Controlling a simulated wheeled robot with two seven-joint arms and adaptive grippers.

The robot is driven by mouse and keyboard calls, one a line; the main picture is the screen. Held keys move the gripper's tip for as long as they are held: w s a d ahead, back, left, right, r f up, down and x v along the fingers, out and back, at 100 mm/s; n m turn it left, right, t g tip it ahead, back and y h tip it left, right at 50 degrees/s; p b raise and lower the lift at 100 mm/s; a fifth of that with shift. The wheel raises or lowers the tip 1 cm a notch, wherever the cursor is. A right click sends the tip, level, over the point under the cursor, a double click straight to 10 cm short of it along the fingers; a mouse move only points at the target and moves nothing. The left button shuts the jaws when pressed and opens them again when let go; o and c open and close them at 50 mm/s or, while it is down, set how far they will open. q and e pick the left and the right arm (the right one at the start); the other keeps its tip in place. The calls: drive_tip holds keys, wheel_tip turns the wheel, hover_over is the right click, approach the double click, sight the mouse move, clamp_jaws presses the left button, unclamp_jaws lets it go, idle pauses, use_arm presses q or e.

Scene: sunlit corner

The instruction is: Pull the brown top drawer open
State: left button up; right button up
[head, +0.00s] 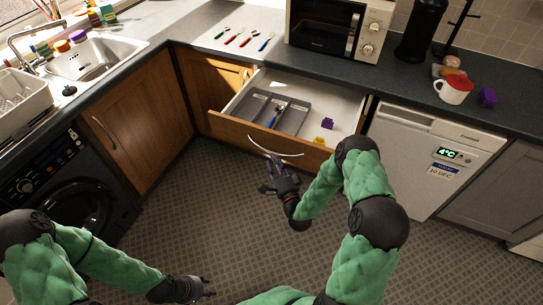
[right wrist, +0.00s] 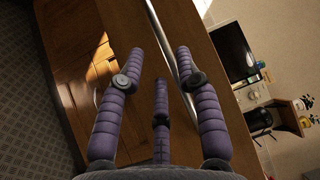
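The brown top drawer (head: 235,127) stands pulled out from under the counter, with its inside showing. Its curved metal handle (head: 285,152) is on the front panel; the handle also shows as a bar in the right wrist view (right wrist: 168,47). My right gripper (head: 273,163) is just in front of and below the handle. Its fingers (right wrist: 158,80) are spread apart near the bar, with nothing seen gripped; whether they touch it I cannot tell. My left gripper (head: 208,287) is low in the head view, away from the drawer, its fingers too small to judge.
The drawer holds a grey cutlery tray (head: 292,119), a blue-handled utensil (head: 278,115), a purple item (head: 327,124) and a yellow item (head: 319,140). A white dishwasher (head: 410,150) stands right of it. A microwave (head: 325,28) sits on the counter. The floor in front is clear.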

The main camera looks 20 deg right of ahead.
drive_tip(key=s+f, duration=0.1)
drive_tip(key=s, duration=0.6)
drive_tip(key=shift+s+a, duration=0.25)
drive_tip(key=s+a+f+n+g+y, duration=0.35)
drive_tip(key=a+f+n+g, duration=0.45)
drive_tip(key=a+f+g, duration=0.4)
drive_tip(key=s+a+f+n+g+y, duration=0.1)
drive_tip(key=s+a+f+n+g, duration=0.1)
drive_tip(key=s, duration=0.5)
drive_tip(key=s+a+f+n+g+y, duration=0.1)
drive_tip(key=s+a+n+g, duration=0.3)
drive_tip(key=s, duration=0.4)
drive_tip(key=shift+s+a+f+n+g, duration=0.2)
drive_tip(key=shift+a+f+n+g, duration=0.15)
drive_tip(key=shift+f+g, duration=0.2)
drive_tip(key=shift+d, duration=0.15)
